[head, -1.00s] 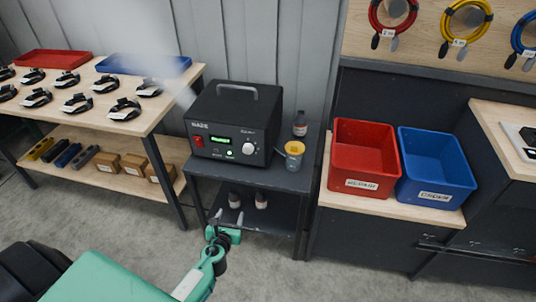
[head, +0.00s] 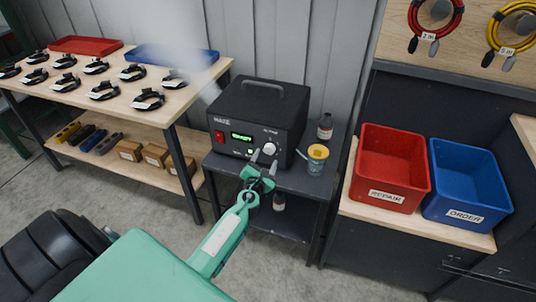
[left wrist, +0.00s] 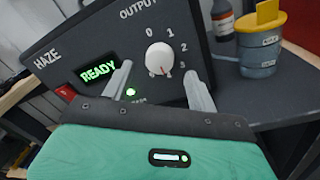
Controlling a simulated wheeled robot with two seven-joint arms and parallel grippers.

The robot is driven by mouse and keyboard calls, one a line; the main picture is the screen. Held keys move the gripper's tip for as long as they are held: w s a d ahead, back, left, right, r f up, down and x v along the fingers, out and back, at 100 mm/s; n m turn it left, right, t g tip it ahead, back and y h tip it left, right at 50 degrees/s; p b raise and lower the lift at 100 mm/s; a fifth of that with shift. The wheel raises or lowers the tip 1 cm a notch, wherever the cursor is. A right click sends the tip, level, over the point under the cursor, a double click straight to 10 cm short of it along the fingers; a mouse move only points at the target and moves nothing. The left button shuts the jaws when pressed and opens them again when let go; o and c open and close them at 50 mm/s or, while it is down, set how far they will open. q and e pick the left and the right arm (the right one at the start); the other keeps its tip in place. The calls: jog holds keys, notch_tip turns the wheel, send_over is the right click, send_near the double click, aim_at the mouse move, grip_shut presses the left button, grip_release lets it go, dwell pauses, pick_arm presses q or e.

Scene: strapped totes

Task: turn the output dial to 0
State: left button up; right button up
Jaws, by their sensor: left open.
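The black haze machine (head: 258,115) stands on a dark side table, its green display reading READY in the left wrist view (left wrist: 98,71). Its white output dial (head: 269,148) is on the front panel; in the left wrist view the dial (left wrist: 159,57) has marks 0, 1, 2 and 3 around its upper and right sides. My right gripper is out of view.
A yellow-topped cup (head: 317,160) and a dark bottle (head: 325,127) stand right of the machine. A red tote (head: 392,170) and a blue tote (head: 465,186) sit further right. A bench (head: 190,92) with strapped items is at left. Haze hangs above it.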

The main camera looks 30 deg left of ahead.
aim_at(269, 151)
pick_arm(q)
jog(key=shift+b+x, duration=0.3)
jog(key=shift+x, duration=1.75)
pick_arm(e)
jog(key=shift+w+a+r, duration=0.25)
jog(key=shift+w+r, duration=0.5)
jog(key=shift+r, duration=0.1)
pick_arm(q)
jog(key=c, duration=1)
